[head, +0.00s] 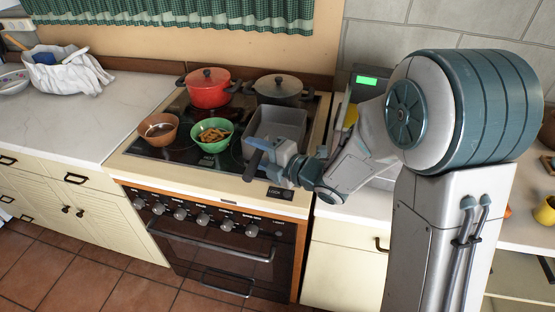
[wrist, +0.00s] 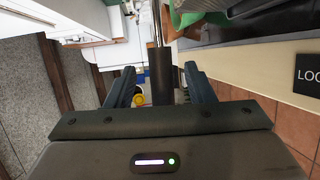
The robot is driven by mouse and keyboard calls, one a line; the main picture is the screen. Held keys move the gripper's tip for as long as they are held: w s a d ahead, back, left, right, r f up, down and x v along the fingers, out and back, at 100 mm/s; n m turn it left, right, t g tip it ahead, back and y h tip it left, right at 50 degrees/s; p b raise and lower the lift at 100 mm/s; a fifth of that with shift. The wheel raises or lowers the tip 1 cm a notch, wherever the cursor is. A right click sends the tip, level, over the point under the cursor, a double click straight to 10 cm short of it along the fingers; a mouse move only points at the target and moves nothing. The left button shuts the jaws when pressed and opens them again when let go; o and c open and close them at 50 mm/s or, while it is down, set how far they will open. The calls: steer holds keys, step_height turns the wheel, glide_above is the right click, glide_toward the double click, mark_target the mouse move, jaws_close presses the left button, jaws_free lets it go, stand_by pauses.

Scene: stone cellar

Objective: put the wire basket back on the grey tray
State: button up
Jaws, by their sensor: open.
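The grey tray (head: 290,118) looks like a rectangular grey pan on the right of the stove top. My gripper (head: 266,155) is at the tray's near side, above the stove's front edge. In the wrist view my gripper (wrist: 159,76) is open, with its two fingers apart. A dark handle (wrist: 162,88) with a thin metal rod lies between the fingers. The wire mesh of the basket does not show clearly in either view, so I cannot tell for sure that this handle belongs to it.
A green bowl (head: 211,146) with brown pieces stands left of the tray, beside a brown bowl (head: 158,138). A red pot (head: 208,94) and a dark pot (head: 278,97) stand behind. The left counter (head: 110,110) has free room; a white cloth bag (head: 65,77) lies at its back.

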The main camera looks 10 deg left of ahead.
steer(key=b+v, duration=0.2)
steer(key=v, duration=1.1)
steer(key=shift+b, duration=0.3)
steer(key=shift+a, duration=0.1)
steer(key=w+d+m+t+h, duration=0.2)
steer(key=d+m+h, duration=0.5)
steer(key=d+m, duration=0.1)
steer(key=w+d+m+t+h, duration=0.2)
steer(key=w+d+m+h, duration=0.1)
steer(key=d+m+h, duration=0.45)
steer(key=s+d+f+m+g, duration=0.1)
steer(key=s+m+g, duration=0.3)
steer(key=s+m, duration=0.3)
steer(key=s+d+f+m+g, duration=0.1)
steer(key=s+m+g, duration=0.3)
steer(key=s+m, duration=0.4)
steer(key=s, duration=0.3)
steer(key=shift+f+g, duration=0.3)
steer(key=shift+w+m, duration=0.1)
steer(key=shift+m, duration=0.15)
